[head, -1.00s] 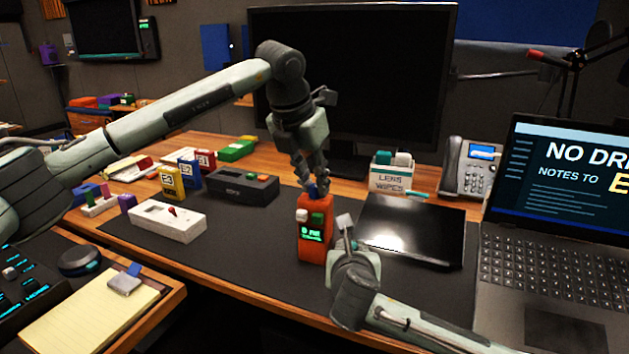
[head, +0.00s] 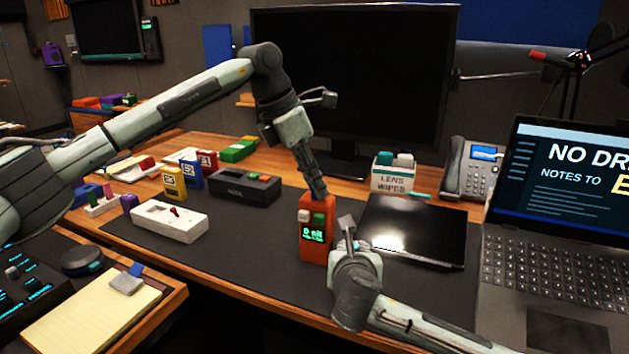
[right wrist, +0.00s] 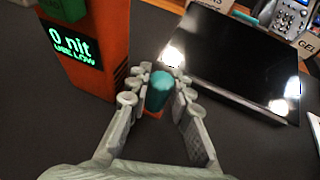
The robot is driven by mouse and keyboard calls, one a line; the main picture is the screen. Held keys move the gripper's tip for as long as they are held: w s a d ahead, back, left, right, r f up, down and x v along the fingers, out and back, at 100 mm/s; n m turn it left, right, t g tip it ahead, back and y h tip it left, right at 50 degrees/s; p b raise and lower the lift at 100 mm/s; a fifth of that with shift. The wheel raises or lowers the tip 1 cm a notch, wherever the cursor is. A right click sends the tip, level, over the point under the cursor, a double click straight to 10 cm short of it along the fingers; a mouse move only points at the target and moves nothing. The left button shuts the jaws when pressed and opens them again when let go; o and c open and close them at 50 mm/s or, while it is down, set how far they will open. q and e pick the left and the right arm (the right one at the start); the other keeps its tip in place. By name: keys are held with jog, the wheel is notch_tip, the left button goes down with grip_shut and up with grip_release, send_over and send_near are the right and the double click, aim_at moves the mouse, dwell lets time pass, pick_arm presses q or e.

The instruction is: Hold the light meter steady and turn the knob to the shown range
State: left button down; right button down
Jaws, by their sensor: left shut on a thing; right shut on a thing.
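The light meter (head: 313,249) is an upright orange box on the dark mat. Its green display reads "0 nit" and, in the right wrist view (right wrist: 72,48), "USE LOW". A white and a green piece sit above the display. My left gripper (head: 318,190) comes down from above, its fingers shut at the meter's top, where they hide the blue piece there. My right gripper (head: 346,238) is beside the meter's right side. In the right wrist view its fingers are shut around a teal rounded piece (right wrist: 158,91), with bits of orange behind. How that piece joins the meter is hidden.
A dark tablet (head: 412,229) lies just right of the meter. A white box (head: 165,221) and a black box (head: 243,188) stand to the left. The laptop (head: 562,235) is at the right, and a large monitor (head: 350,90) stands behind. The mat's front left is clear.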

dwell(0.4)
pick_arm(q)
jog(key=c, duration=1.3)
grip_release()
jog(key=shift+c, duration=0.2)
jog(key=v, duration=1.2)
jog(key=d+v, duration=0.1)
jog(key=v, duration=0.9)
jog(key=shift+w+r, duration=0.2)
jog(key=shift+r, duration=0.4)
